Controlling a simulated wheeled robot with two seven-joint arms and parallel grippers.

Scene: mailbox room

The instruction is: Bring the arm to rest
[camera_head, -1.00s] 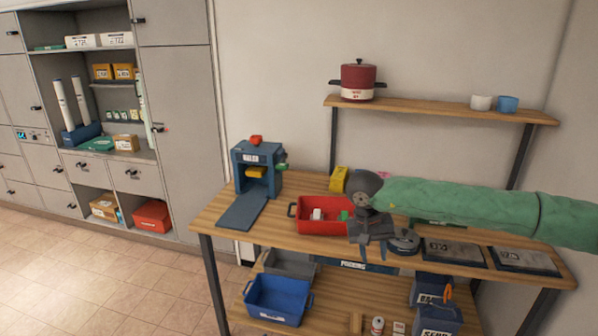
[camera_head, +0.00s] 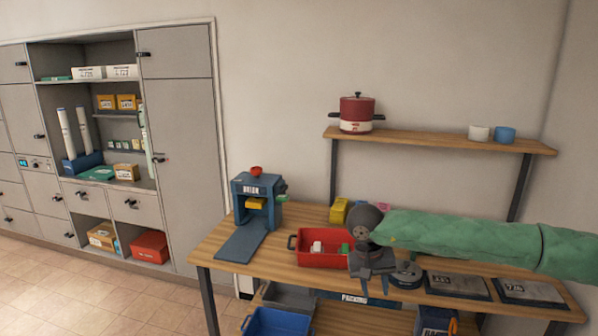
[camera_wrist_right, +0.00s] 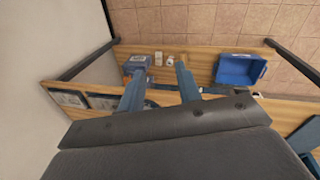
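My right arm, in a green sleeve, comes in from the right in the head view and reaches over the wooden table (camera_head: 228,270). My right gripper (camera_head: 375,287) points down beside the red tray (camera_head: 318,261), to its right. Its two fingers are apart with nothing held between them, and they also show apart in the right wrist view (camera_wrist_right: 158,82). My left gripper is in neither view.
A blue press-like device (camera_head: 257,200) stands on the table's left. Dark flat plates (camera_head: 457,287) lie to the right of the gripper. A wall shelf (camera_head: 430,139) holds a red pot (camera_head: 357,113) and cups. A blue bin (camera_wrist_right: 240,70) is on the lower shelf.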

